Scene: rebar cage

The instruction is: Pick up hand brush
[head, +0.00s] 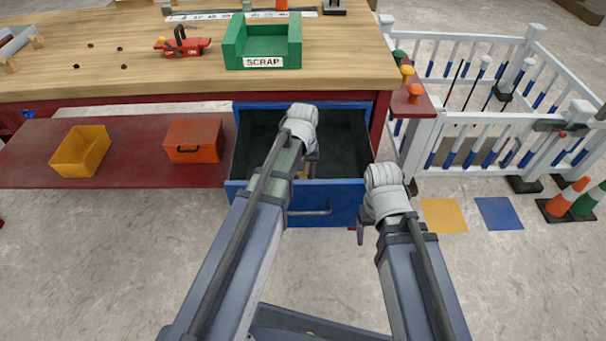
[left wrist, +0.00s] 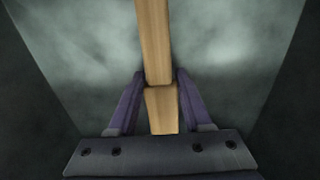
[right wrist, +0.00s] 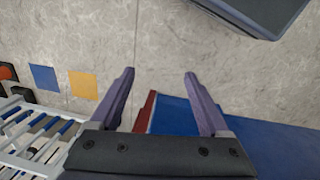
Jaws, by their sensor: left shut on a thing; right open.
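A hand brush (left wrist: 154,45) shows in the left wrist view as a light wooden bar, in the dark inside of the open drawer. My left gripper (left wrist: 154,80) is shut on it, one finger on each side. In the head view the left gripper (head: 309,160) reaches down into the blue drawer (head: 325,205), and my arm hides most of the brush; bristles cannot be made out. My right gripper (right wrist: 158,75) is open and empty. In the head view it is to the right of the drawer front, above the floor.
The workbench (head: 350,65) stands behind the drawer, with a green scrap bin (head: 262,62) on top. A red toolbox (head: 193,140) and a yellow bin (head: 80,151) sit on the low shelf to the left. White fencing (head: 470,155) and cones (head: 570,195) stand at the right.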

